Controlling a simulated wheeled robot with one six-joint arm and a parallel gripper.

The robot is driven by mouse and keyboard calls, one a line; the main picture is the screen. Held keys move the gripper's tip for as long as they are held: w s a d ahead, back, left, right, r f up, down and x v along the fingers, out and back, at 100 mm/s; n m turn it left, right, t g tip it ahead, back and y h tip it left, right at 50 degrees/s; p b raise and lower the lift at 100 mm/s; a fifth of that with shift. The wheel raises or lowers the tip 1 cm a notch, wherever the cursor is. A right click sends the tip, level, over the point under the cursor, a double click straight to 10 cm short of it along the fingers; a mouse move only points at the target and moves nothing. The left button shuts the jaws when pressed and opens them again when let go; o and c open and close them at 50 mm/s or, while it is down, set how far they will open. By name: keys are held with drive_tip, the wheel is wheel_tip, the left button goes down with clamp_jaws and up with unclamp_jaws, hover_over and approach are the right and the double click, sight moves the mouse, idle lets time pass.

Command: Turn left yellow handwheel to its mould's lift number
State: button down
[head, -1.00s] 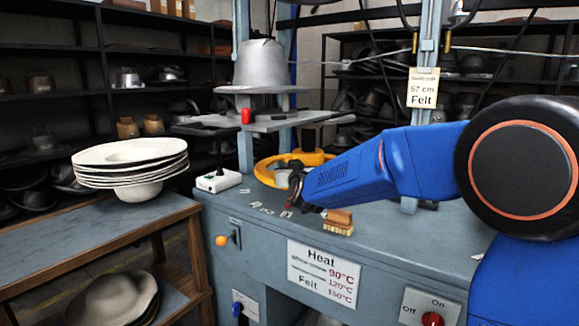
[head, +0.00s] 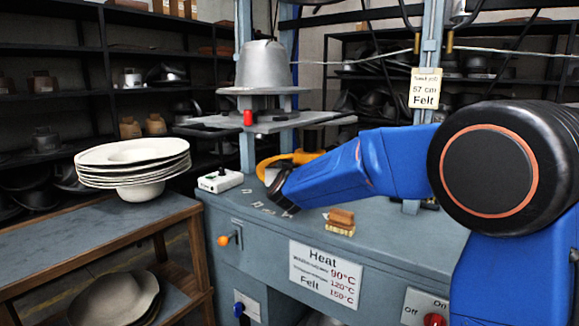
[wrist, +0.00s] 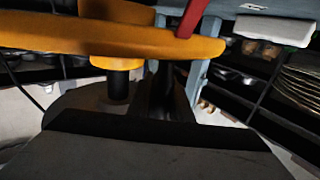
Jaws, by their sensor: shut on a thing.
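The left yellow handwheel (head: 267,168) lies flat on the press top under the grey hat mould (head: 262,66); my arm hides most of it. In the wrist view the wheel's rim (wrist: 110,37) crosses the top, with a yellow knob (wrist: 118,62) below it and a red piece (wrist: 190,18) against it. My gripper (wrist: 168,92) is shut at the wheel; the exact contact is dark and hard to see. In the head view my forearm hides the fingertips. Small white number marks (head: 262,207) lie in front of the wheel, too small to read.
A white switch box (head: 221,181) stands left of the wheel, and a wood-backed brush (head: 341,221) to its right. A card (head: 425,90) reads 57 cm Felt. A side table (head: 70,235) holds stacked hats.

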drive_tip(key=w+a+m+h, duration=0.1)
drive_tip(key=w+m+h, duration=0.1)
drive_tip(key=h, duration=0.1)
drive_tip(key=w+a+m+g+h, duration=0.1)
drive_tip(key=w+a+m+h, duration=0.1)
drive_tip(key=w+a+m+g+h, duration=0.1)
drive_tip(key=w+a+h, duration=0.1)
drive_tip(key=w+h, duration=0.1)
drive_tip(key=shift+a+f+m+h, duration=0.1)
drive_tip(key=shift+a+m+h, duration=0.1)
drive_tip(key=shift+m+h, duration=0.15)
drive_tip(key=shift+g, duration=0.3)
drive_tip(key=w, duration=0.2)
drive_tip(key=w+a, duration=0.1)
drive_tip(key=w, duration=0.1)
drive_tip(key=shift+w, duration=0.95)
drive_tip(key=shift+d, duration=0.15)
drive_tip(key=c, duration=1.6)
unclamp_jaws()
drive_tip(key=shift+w+d, duration=0.1)
drive_tip(key=shift+d, duration=0.15)
drive_tip(key=shift+a, duration=0.35)
